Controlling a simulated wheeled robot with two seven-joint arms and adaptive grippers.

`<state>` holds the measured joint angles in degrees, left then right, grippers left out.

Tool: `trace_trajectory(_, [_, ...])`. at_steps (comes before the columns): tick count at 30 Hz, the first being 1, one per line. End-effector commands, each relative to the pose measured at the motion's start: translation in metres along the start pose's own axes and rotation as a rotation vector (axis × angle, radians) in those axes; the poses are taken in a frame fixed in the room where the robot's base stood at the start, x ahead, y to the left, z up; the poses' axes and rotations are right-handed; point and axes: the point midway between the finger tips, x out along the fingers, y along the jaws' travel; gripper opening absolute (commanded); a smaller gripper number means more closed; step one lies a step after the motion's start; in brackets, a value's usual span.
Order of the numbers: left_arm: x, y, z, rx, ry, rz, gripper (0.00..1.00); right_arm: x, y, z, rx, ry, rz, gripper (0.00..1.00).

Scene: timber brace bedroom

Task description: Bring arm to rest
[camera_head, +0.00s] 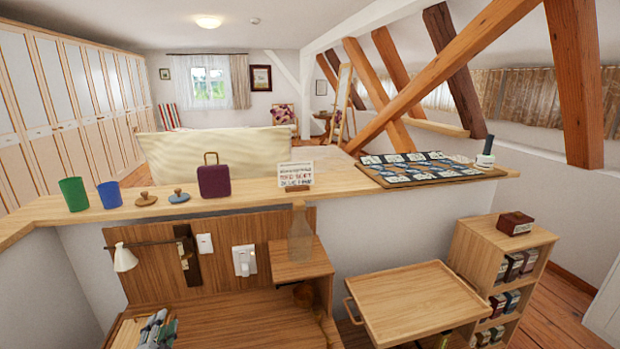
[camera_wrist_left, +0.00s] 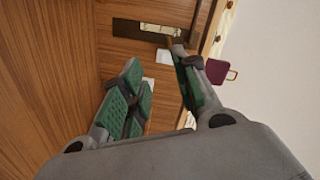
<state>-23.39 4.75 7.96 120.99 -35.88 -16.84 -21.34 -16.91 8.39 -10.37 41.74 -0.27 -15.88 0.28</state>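My left gripper (camera_head: 158,325) shows at the bottom left of the head view, low over the wooden desk (camera_head: 235,325). In the left wrist view the left gripper (camera_wrist_left: 157,60) has its two green-padded fingers apart, with nothing between them. Wood-grain panel shows beyond and beside the fingers. A small maroon suitcase (camera_wrist_left: 217,71) is beyond the right finger there; the same suitcase (camera_head: 214,181) stands on the ledge in the head view. My right gripper shows in neither view.
The ledge (camera_head: 340,205) holds a green cup (camera_head: 74,194), a blue cup (camera_head: 109,194), a sign (camera_head: 296,176) and a patterned board (camera_head: 420,168). An empty wooden tray (camera_head: 415,300) sits right, beside a shelf (camera_head: 505,243).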

Motion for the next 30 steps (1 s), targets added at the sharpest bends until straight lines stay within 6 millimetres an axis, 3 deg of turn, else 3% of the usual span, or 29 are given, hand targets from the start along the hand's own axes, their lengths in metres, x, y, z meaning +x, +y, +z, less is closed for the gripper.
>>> trace_trajectory(8, [-0.010,0.013,0.004,-0.103,-0.079,0.068,0.30,0.000,-0.002,-0.002,0.001,0.002,-0.002,0.00])
trace_trajectory(14, [-0.029,0.033,0.007,-0.230,-0.183,0.168,0.30,0.000,-0.004,-0.005,0.002,0.006,-0.004,0.00])
trace_trajectory(23, [-0.070,0.073,0.006,-0.416,-0.358,0.357,0.30,0.000,-0.003,-0.006,0.002,0.007,-0.004,0.00])
trace_trajectory(30, [-0.116,0.105,-0.004,-0.535,-0.500,0.528,0.30,0.000,-0.003,-0.006,0.002,0.007,-0.003,0.00])
